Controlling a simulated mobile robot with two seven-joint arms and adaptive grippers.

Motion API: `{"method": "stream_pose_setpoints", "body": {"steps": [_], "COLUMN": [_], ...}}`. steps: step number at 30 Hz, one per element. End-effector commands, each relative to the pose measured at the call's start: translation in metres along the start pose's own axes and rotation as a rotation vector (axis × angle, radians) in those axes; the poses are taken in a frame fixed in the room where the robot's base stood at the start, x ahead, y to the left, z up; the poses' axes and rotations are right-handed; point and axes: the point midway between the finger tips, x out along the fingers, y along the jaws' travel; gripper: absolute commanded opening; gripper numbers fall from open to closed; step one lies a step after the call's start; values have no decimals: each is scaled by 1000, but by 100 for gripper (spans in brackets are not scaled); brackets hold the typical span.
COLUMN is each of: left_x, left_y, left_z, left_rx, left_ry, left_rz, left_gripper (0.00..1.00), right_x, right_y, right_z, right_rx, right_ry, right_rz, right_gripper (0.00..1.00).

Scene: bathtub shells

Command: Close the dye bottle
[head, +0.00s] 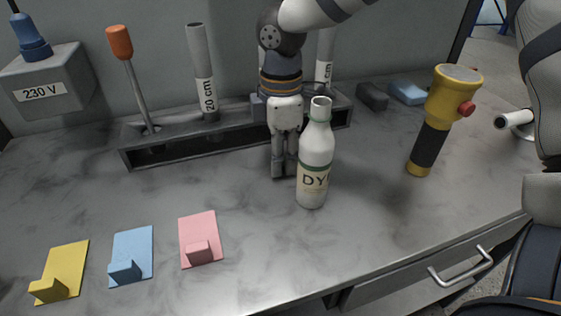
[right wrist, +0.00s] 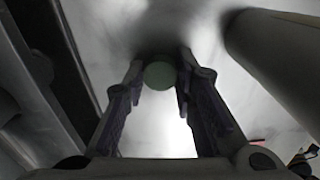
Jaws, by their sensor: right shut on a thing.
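The white dye bottle (head: 314,160), with green bands and a "DY" label, stands upright on the grey counter. Its narrow neck shows no green cap, only a pale rim at the top. My right gripper (head: 285,170) points down just left of and behind the bottle, its fingertips low near the counter. In the right wrist view its fingers (right wrist: 160,78) are shut on a small round greenish cap (right wrist: 159,75). The cap cannot be made out in the head view. A large pale cylinder, likely the bottle (right wrist: 275,50), shows beside the fingers. My left gripper is not in view.
A dark rack (head: 190,146) behind holds a screwdriver (head: 133,75) and "cm" tubes (head: 203,75). A yellow flashlight (head: 438,115) stands at right. Yellow, blue and pink hooks (head: 200,240) lie at front left. A drawer handle (head: 461,268) juts from the front. Counter around the bottle's front is clear.

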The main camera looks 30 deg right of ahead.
Motion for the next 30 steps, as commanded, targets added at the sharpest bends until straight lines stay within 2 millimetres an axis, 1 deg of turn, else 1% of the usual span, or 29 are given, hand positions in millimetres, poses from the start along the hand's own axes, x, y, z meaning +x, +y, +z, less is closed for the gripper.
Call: {"method": "stream_pose_setpoints", "body": {"steps": [8,11,14,18,24,30], "left_x": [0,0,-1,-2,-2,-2], "left_y": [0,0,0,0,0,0], "left_z": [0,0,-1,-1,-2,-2], "left_rx": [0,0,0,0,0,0], "left_ry": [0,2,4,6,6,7], "left_rz": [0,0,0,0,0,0], "left_gripper": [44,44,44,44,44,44], "right_x": [-3,-12,-29,-58,-95,-111], "right_y": [0,1,1,-19,-50,-91], "right_z": [0,0,-1,-8,-18,-32], "right_rx": [0,1,1,-2,-2,-2], "right_ry": [0,1,2,1,0,0], "right_rz": [1,3,4,5,4,0], "right_gripper": [16,16,16,16,16,16]}}
